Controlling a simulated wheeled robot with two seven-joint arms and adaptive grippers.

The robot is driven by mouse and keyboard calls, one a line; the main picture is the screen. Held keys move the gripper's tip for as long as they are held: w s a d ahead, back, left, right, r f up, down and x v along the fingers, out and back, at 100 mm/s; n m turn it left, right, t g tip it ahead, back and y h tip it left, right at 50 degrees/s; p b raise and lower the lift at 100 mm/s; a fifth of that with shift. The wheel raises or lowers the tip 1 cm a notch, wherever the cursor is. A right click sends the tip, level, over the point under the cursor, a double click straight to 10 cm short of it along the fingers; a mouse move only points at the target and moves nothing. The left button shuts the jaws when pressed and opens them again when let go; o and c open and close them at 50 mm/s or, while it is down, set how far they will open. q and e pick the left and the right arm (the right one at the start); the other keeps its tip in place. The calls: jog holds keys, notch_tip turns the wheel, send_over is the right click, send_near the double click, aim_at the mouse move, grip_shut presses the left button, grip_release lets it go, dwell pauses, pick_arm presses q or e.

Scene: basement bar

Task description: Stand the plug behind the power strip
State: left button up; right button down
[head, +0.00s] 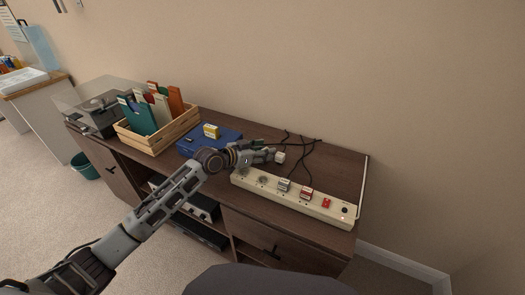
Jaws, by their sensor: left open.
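The long cream power strip (257,185) lies along the front right part of the dark wooden cabinet top. A small white plug (280,157) is on the cabinet top behind the strip's left half, with dark cable near it. My left gripper (272,155) reaches in from the left, open, with its fingertips right at the plug. I cannot tell whether the fingers touch it. A pale plug (283,185) and a red and white plug (305,193) sit on the strip, and a red switch (326,203) is farther right. My right gripper is not in view.
Dark cables (305,143) lie loosely behind the strip near the wall. A blue box (218,138) with a small yellow box (211,131) stands left of the gripper. A wooden crate of records (158,138) and a turntable (97,115) are farther left.

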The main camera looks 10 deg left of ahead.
pick_arm(q)
jog(key=shift+r, duration=0.15)
jog(key=shift+s+a+r, duration=0.1)
jog(key=shift+s+a, duration=0.15)
jog(key=v, duration=0.4)
jog(key=shift+a+p, duration=0.1)
jog(key=shift+p, duration=0.25)
jog(key=shift+v, duration=2)
jog(key=shift+p+v, duration=0.3)
jog(key=shift+v, duration=1.1)
jog(key=shift+s+r, duration=0.1)
jog(key=shift+s, duration=0.05)
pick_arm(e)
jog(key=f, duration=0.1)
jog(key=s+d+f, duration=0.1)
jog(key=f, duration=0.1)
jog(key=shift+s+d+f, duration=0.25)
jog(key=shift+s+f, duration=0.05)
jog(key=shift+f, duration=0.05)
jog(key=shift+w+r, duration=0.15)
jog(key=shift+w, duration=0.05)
